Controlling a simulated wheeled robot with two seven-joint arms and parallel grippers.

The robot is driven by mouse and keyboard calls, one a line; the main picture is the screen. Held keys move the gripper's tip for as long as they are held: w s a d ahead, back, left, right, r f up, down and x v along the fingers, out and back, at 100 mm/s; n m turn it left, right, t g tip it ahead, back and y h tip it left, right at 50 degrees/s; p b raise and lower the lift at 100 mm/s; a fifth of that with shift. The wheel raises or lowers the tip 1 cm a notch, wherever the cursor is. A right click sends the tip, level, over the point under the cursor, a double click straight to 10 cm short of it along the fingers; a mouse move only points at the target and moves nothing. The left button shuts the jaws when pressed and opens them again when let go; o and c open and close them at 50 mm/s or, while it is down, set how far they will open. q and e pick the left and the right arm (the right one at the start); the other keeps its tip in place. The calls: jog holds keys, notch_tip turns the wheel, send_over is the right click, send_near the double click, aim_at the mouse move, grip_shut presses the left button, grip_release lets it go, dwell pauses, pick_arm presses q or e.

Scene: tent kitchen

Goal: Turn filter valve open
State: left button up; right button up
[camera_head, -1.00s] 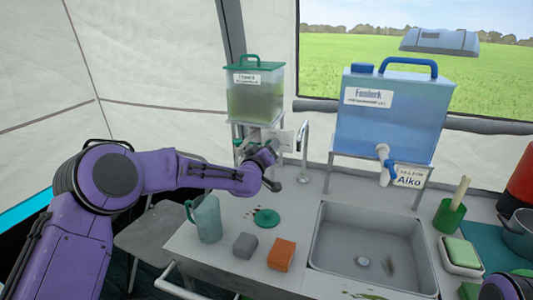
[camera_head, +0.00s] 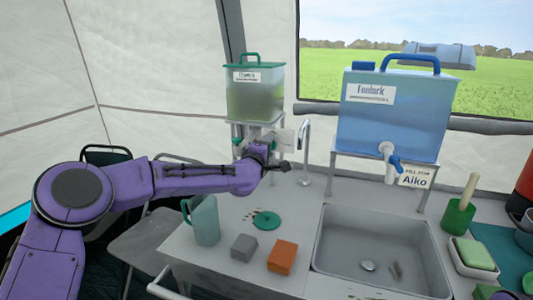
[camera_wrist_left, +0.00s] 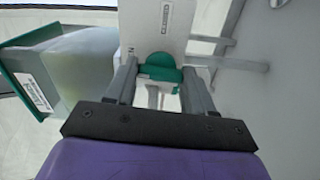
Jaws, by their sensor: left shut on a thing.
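The filter tank (camera_head: 255,98), clear with a green lid and greenish water, stands on a small stand at the back left of the counter. In the wrist view it lies tilted at the left (camera_wrist_left: 75,70). My left gripper (camera_head: 262,150) is at the front of the stand, below the tank. In the wrist view its two fingers are shut on the green valve handle (camera_wrist_left: 160,68), one finger on each side. The gripper hides most of the valve in the head view, and how far it is turned is unclear. My right gripper is not in view.
A blue water tank (camera_head: 392,120) with a blue-handled tap stands at the right, behind the sink (camera_head: 330,240). A jug (camera_head: 204,222), a green disc (camera_head: 266,220), a grey block (camera_head: 244,247) and an orange sponge (camera_head: 283,256) sit left of the sink. A thin faucet (camera_head: 305,155) stands behind.

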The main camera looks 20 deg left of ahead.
pick_arm(q)
jog(key=shift+n, duration=0.5)
jog(key=o, duration=1)
jog(key=shift+o, duration=0.2)
jog(key=shift+s+b, duration=0.1)
jog(key=shift+b, duration=0.2)
jog(key=s+b, duration=0.1)
jog(key=s, duration=0.9)
jog(key=shift+s+a+b, duration=0.2)
jog(key=shift+b, duration=0.2)
